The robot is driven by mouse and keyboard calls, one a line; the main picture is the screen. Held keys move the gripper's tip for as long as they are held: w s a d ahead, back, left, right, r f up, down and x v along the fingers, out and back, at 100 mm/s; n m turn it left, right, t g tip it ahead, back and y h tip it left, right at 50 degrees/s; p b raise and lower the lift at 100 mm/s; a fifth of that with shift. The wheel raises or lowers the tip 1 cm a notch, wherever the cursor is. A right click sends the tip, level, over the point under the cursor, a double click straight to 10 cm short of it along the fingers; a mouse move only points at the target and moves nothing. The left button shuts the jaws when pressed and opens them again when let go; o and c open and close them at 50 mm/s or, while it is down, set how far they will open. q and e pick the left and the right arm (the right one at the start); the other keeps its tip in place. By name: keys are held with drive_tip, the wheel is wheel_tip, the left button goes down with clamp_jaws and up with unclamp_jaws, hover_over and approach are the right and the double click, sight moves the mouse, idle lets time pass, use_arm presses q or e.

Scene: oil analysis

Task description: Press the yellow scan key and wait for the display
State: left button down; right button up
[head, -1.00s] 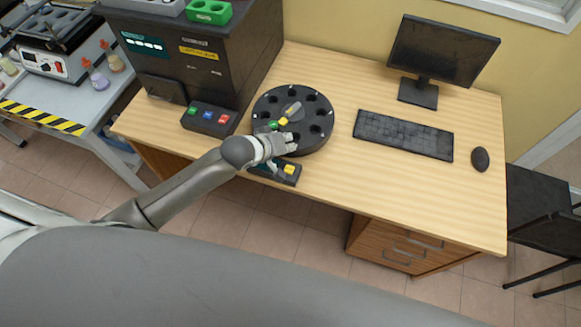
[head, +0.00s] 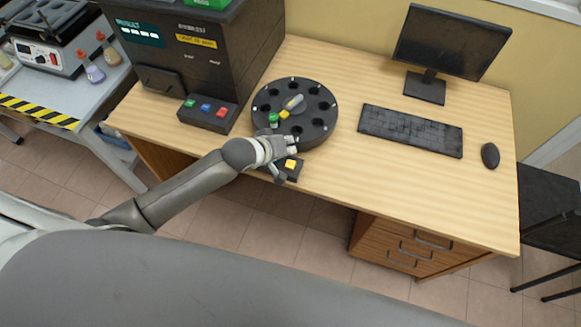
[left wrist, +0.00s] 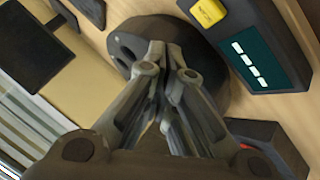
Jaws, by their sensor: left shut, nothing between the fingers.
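The yellow key (head: 291,164) is on a small dark control box (head: 295,174) at the front edge of the wooden desk. The left wrist view shows the yellow key (left wrist: 208,12) beside the box's dark teal display (left wrist: 248,65), which bears pale marks. My left gripper (head: 291,146) is shut and empty, beside the key and close to the carousel's front edge. In the head view it hides part of the box and its display. I cannot tell from the head view whether it touches the key; in the wrist view the fingertips (left wrist: 168,48) are apart from it.
A black round carousel (head: 322,135) with holes stands just behind my gripper. The dark analyser (head: 215,65) and a box with green, blue and red keys (head: 207,115) stand left. A keyboard (head: 411,131), monitor (head: 446,45) and mouse (head: 490,155) are right. The desk's front right is clear.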

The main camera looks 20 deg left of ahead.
sight(288, 162)
use_arm(q)
wheel_tip(288, 162, down, 4)
drive_tip(key=shift+r+b, duration=0.15)
drive_tip(key=shift+b, duration=0.75)
use_arm(e)
wheel_tip(288, 162, down, 3)
drive_tip(key=shift+w+r, duration=0.1)
drive_tip(key=shift+r, duration=0.05)
use_arm(q)
drive_tip(key=shift+f, duration=0.2)
drive_tip(key=shift+f, duration=0.3)
drive_tip(key=shift+f, duration=0.55)
idle(1.0)
drive_tip(key=shift+s+r, duration=0.1)
drive_tip(key=shift+r+p, duration=0.9)
drive_tip(key=shift+p, duration=0.15)
use_arm(e)
drive_tip(key=shift+r, duration=1.05)
